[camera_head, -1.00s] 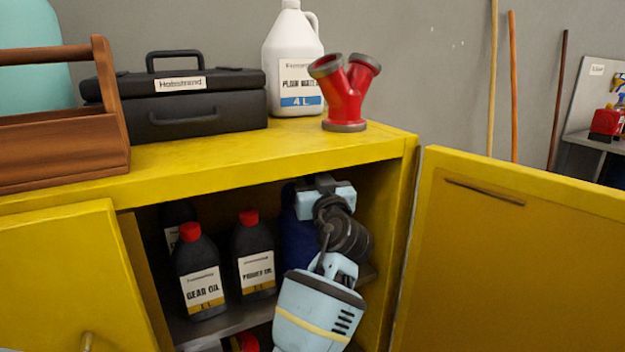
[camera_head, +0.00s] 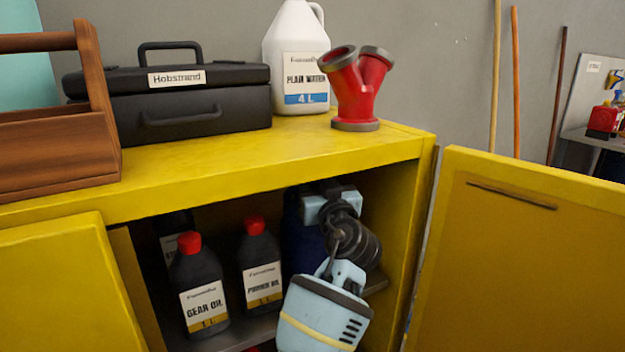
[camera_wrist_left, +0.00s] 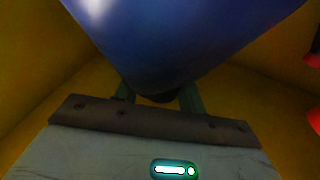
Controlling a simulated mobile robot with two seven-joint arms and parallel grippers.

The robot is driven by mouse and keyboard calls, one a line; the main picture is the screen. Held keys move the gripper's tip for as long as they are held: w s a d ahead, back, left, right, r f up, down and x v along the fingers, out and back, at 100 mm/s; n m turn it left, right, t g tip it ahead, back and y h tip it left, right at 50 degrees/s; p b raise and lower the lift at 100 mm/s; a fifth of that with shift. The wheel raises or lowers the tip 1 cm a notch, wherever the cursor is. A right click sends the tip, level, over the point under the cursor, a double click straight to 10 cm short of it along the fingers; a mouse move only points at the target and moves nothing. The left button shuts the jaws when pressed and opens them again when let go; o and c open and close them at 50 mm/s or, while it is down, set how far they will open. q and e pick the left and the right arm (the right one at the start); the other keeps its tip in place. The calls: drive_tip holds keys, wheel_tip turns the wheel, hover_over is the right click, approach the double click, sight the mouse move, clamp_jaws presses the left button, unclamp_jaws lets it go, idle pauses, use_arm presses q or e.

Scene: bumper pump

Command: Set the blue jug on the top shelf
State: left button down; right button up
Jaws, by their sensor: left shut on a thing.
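The blue jug (camera_head: 301,240) stands inside the yellow cabinet, to the right of the black oil bottles, mostly hidden behind my left arm. In the left wrist view the dark blue jug (camera_wrist_left: 185,40) fills the top, close to the camera. My left gripper (camera_wrist_left: 158,97) is shut on the jug; its two fingers reach to the jug's lower visible part. In the head view its fingertips are hidden inside the cabinet. My right gripper is in neither view.
Black bottles of gear oil (camera_head: 200,290) and power oil (camera_head: 261,270) stand left of the jug. The cabinet top (camera_head: 230,170) holds a black toolbox (camera_head: 190,110), white jug (camera_head: 296,50), red pipe fitting (camera_head: 357,95) and wooden caddy (camera_head: 45,150). The right door (camera_head: 520,260) is open.

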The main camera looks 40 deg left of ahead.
use_arm(q)
drive_tip(key=shift+d+r, duration=0.15)
drive_tip(key=shift+r, duration=0.15)
drive_tip(key=c, duration=1.2)
unclamp_jaws()
drive_tip(key=shift+f, duration=0.35)
drive_tip(key=o, duration=0.4)
drive_tip(key=shift+c, duration=0.2)
drive_tip(key=shift+s+r, duration=0.1)
drive_tip(key=b+v, duration=0.1)
drive_tip(key=v, duration=1.1)
drive_tip(key=shift+b, duration=0.3)
